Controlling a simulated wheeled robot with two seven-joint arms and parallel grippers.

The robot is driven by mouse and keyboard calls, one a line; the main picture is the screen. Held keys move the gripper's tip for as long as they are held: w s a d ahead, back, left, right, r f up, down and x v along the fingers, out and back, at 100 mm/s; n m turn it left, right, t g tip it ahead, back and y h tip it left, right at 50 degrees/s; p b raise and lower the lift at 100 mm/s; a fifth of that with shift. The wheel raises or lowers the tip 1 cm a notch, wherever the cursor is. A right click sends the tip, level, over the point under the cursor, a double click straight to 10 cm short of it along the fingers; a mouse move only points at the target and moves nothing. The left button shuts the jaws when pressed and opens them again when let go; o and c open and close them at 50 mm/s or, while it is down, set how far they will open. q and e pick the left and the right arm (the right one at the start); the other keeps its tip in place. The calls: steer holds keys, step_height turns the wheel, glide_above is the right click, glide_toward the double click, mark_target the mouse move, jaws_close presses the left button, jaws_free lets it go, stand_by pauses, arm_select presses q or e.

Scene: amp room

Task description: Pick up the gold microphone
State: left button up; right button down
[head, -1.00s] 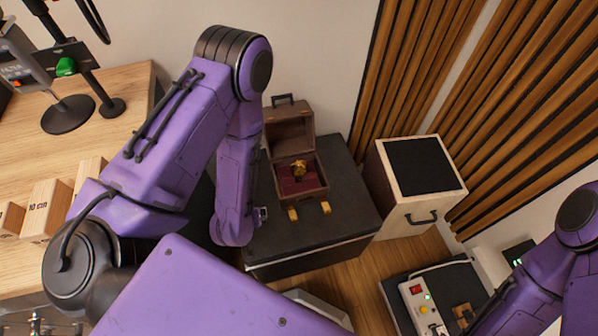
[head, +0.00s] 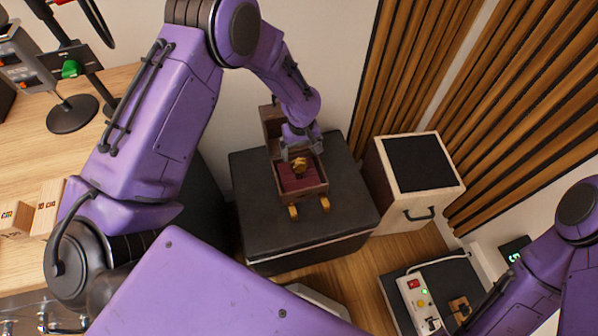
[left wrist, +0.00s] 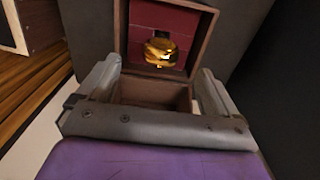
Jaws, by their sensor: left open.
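The gold microphone (head: 299,164) sits in an open wooden box (head: 314,193) with a dark red lining, on a black case. In the left wrist view the gold microphone (left wrist: 160,50) shows as a rounded gold shape against the red lining, beyond the fingertips. My left gripper (head: 300,150) is above the box, close to the microphone. In the left wrist view my left gripper (left wrist: 158,85) is open, its fingers spread to either side of the box opening, with nothing between them. My right gripper is not in view; only its purple arm shows at the lower right.
The black case (head: 255,200) carries the box, with gold latches at the box front. A wooden cabinet (head: 403,218) with a black top stands to its right. A wooden table (head: 125,85) is at left.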

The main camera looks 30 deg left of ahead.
mark_target(299, 159)
arm_select(q)
steer(key=f, duration=0.4)
steer(key=a+f, duration=0.1)
steer(key=f, duration=0.1)
steer(key=shift+w+f, duration=0.2)
steer(key=shift+f, duration=0.05)
steer(key=shift+d+r, duration=0.1)
steer(key=c, duration=1.6)
step_height(299, 159, up, 10)
